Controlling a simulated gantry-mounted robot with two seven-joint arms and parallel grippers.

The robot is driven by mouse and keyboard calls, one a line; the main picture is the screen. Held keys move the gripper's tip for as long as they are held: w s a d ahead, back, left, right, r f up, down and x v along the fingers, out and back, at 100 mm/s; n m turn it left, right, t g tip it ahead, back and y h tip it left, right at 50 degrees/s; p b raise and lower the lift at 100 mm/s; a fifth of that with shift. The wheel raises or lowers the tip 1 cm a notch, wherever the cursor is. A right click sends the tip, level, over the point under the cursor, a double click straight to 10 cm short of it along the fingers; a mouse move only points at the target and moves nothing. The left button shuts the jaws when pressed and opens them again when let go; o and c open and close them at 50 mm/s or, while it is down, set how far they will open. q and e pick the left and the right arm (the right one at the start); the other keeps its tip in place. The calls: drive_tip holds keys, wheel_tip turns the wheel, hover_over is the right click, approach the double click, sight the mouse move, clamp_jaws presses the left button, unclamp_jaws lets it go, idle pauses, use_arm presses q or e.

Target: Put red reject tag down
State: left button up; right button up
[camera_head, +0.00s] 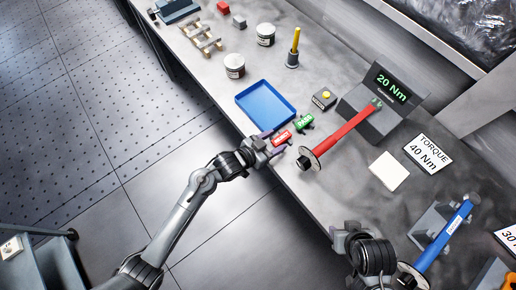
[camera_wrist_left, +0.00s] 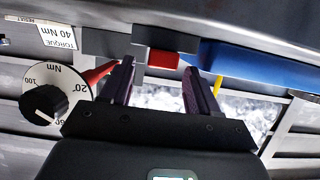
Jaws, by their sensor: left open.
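The red reject tag (camera_head: 282,137) lies on the grey workbench near its front edge, just right of the blue tray. A green tag (camera_head: 303,123) lies beside it on the right. My left gripper (camera_head: 275,146) is open at the bench edge, with its fingertips close to the red tag. In the left wrist view the red tag (camera_wrist_left: 163,60) shows beyond and between the two spread fingers (camera_wrist_left: 160,75). I cannot tell whether a finger touches it. My right gripper (camera_head: 346,236) is at the lower right near the bench edge; its jaw opening is unclear.
The empty blue tray (camera_head: 266,103) is just behind the left gripper. A red-handled torque wrench (camera_head: 345,132) reaches from the 20 Nm display stand (camera_head: 372,120) toward the bench edge. A blue wrench (camera_head: 445,237) lies near my right arm. Cans (camera_head: 235,66) stand farther back.

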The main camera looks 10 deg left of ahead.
drive_tip(key=shift+r, duration=0.2)
drive_tip(key=shift+a, duration=0.1)
drive_tip(key=shift+o, duration=0.3)
drive_tip(key=o, duration=1)
use_arm(q)
drive_tip(key=s+a+r+n+g+y, duration=0.1)
drive_tip(key=s+a+n+g+y, duration=0.2)
drive_tip(key=s+a, duration=0.7)
drive_tip(key=s+a+r+n+g+y, duration=0.2)
drive_tip(key=s+a+y, duration=0.4)
drive_tip(key=s+a, duration=0.4)
drive_tip(key=s+n+g, duration=0.1)
drive_tip(key=s, duration=0.4)
drive_tip(key=shift+s+a+n+g, duration=0.3)
drive_tip(key=shift+s+a, duration=0.05)
drive_tip(key=shift+a, duration=0.05)
